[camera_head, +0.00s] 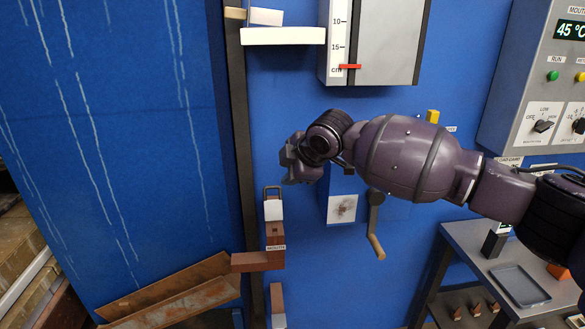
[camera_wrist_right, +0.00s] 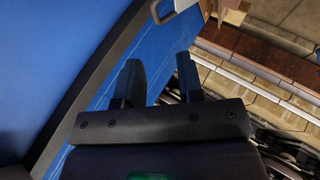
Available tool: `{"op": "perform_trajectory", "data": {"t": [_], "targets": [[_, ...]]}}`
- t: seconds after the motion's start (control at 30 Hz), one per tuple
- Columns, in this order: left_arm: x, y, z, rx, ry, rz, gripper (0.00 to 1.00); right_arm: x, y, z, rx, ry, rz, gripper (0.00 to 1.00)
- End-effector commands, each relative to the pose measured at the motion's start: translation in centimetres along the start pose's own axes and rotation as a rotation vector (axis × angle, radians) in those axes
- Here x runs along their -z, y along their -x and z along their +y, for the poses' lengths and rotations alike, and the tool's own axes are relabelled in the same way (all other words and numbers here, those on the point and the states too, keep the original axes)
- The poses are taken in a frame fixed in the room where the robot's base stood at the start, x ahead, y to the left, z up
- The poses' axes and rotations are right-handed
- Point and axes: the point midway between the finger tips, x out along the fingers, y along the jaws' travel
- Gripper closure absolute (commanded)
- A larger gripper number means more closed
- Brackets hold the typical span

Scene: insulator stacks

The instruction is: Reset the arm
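My right arm reaches in from the right across the head view. Its gripper (camera_head: 291,160) is in front of the blue panel, above and slightly right of a metal loop handle (camera_head: 272,190) on a white block (camera_head: 273,210). In the right wrist view the two dark fingers of the right gripper (camera_wrist_right: 160,78) stand apart with nothing between them. A pale loop handle (camera_wrist_right: 170,10) shows at the top edge there, beyond the fingers and apart from them. My left gripper is in neither view.
Brown labelled blocks (camera_head: 275,238) are below the loop handle. A crank (camera_head: 376,235) hangs under my forearm. A gauge box (camera_head: 385,40) and white shelf (camera_head: 283,36) are above. A side table with a tray (camera_head: 520,286) stands lower right. A control box (camera_head: 540,90) is upper right.

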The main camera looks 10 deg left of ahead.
Motion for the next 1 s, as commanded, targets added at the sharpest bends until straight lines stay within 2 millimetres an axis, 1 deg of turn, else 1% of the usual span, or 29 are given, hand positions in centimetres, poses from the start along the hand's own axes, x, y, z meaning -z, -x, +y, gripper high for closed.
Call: {"op": "perform_trajectory", "data": {"t": [0.13,0.23,0.33,0.43,0.5,0.6,0.73,0.83,0.93,1.0], "targets": [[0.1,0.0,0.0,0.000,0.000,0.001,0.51,0.2,0.0,0.2,-0.010,-0.051,0.009,0.65],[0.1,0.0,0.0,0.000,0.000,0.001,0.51,0.6,0.1,1.0,-0.069,-0.093,0.021,0.65],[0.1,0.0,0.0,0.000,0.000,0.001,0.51,2.3,1.2,2.5,-0.160,-0.107,0.062,0.65],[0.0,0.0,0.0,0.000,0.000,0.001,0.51,4.6,2.9,4.1,-0.249,-0.114,0.124,0.65],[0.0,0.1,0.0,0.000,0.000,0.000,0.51,5.9,3.8,4.7,-0.302,-0.128,0.173,0.65],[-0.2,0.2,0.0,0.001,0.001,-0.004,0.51,6.9,4.6,4.7,-0.364,-0.166,0.246,0.65],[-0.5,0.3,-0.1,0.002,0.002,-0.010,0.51,7.2,5.2,4.3,-0.424,-0.226,0.325,0.65],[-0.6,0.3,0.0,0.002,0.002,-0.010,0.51,6.9,5.6,3.6,-0.464,-0.282,0.382,0.65],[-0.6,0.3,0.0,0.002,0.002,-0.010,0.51,5.9,5.8,2.6,-0.507,-0.351,0.437,0.65],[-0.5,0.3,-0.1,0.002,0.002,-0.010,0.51,4.9,6.0,1.7,-0.540,-0.407,0.472,0.65]]}}
